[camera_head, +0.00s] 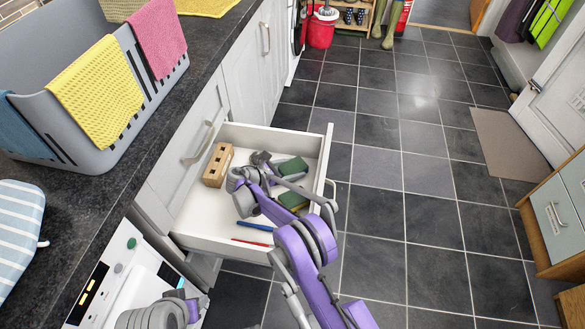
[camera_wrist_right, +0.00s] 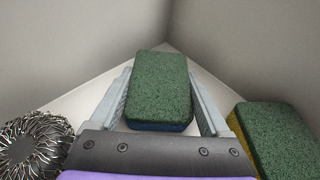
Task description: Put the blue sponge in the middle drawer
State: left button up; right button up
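The blue sponge (camera_wrist_right: 160,88) has a green scouring top and a blue underside, seen low at its front edge in the right wrist view. In the head view its green top (camera_head: 293,167) shows inside the open drawer (camera_head: 197,217). My right gripper (camera_head: 277,169) is down in this drawer. Its fingers (camera_wrist_right: 162,100) stand on either side of the sponge, with narrow gaps beside it, so the gripper looks open around it. My left gripper (camera_head: 192,305) shows only in part at the lower edge. I cannot tell which drawer of the unit this is.
A green-topped sponge with a yellow side (camera_wrist_right: 272,140) lies close on the right. A steel scourer (camera_wrist_right: 35,145) is on the left. The drawer also holds a wooden block (camera_head: 217,166), a blue pen (camera_head: 254,226) and a red pencil (camera_head: 250,243). Drawer walls rise close ahead.

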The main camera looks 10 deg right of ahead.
jog(key=shift+o, duration=1.4)
jog(key=shift+r, duration=0.15)
jog(key=shift+a+r+p, duration=0.15)
jog(key=shift+a+p, duration=0.05)
jog(key=shift+p, duration=0.1)
jog(key=p+v, duration=0.1)
jog(key=v, duration=0.6)
jog(key=shift+s, duration=0.15)
